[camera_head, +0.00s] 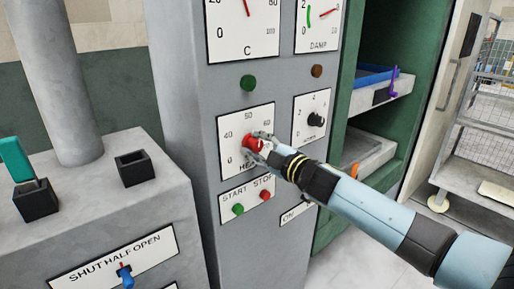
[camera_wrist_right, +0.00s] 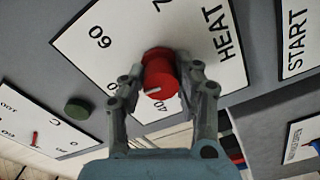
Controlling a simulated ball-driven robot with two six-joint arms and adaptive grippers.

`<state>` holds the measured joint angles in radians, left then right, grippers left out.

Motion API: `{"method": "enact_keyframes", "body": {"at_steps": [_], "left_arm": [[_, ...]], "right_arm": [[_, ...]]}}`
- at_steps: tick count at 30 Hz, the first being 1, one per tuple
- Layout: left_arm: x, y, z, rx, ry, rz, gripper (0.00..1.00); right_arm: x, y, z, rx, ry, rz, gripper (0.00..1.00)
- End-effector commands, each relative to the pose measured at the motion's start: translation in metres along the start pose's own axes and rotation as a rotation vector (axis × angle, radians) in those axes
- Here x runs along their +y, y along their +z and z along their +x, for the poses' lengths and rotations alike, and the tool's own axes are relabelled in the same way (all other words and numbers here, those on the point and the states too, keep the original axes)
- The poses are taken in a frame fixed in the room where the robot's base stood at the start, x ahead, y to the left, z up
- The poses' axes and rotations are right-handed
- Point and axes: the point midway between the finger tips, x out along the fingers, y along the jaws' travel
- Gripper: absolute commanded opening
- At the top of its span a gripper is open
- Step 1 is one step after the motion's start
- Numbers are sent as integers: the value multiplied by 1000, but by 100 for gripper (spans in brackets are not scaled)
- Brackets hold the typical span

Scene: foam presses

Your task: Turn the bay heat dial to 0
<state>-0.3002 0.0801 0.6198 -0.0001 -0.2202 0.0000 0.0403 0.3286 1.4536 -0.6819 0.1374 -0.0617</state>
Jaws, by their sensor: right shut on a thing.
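The bay heat dial is a red round knob (camera_head: 252,145) on a white HEAT plate (camera_head: 236,123) on the grey panel. My right gripper (camera_head: 260,144) is shut on the dial, one finger on each side. In the right wrist view the dial (camera_wrist_right: 158,76) sits between the two fingers (camera_wrist_right: 157,88). A short white mark on its face points roughly toward the 40 and 50 side of the scale; the exact value cannot be told. In the head view the 0 is at the plate's lower left, with 40 above it. The gripper hides part of the plate. My left gripper is not in view.
START and STOP buttons (camera_head: 238,209) sit just below the HEAT plate. A black knob (camera_head: 317,117) is on a plate to the right. A green button (camera_head: 248,83) is above. Green shelving with trays (camera_head: 376,92) stands right of the panel.

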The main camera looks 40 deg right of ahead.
Motion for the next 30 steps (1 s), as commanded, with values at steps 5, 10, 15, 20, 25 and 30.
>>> {"method": "enact_keyframes", "body": {"at_steps": [5, 10, 15, 20, 25, 30], "left_arm": [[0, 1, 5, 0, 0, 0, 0], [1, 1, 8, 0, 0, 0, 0], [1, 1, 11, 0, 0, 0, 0], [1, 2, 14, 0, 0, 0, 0], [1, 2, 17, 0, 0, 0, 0], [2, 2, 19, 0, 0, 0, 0]], "right_arm": [[-3, 1, -1, -1, -3, -168, 0], [-3, 2, -1, -2, -4, -328, 0], [-4, 2, -1, -2, -5, -491, 0], [-4, 2, -1, -1, -5, -643, 0], [-5, 2, -2, -1, -6, -804, 0], [-5, 2, -2, -1, -7, -965, 0]]}}
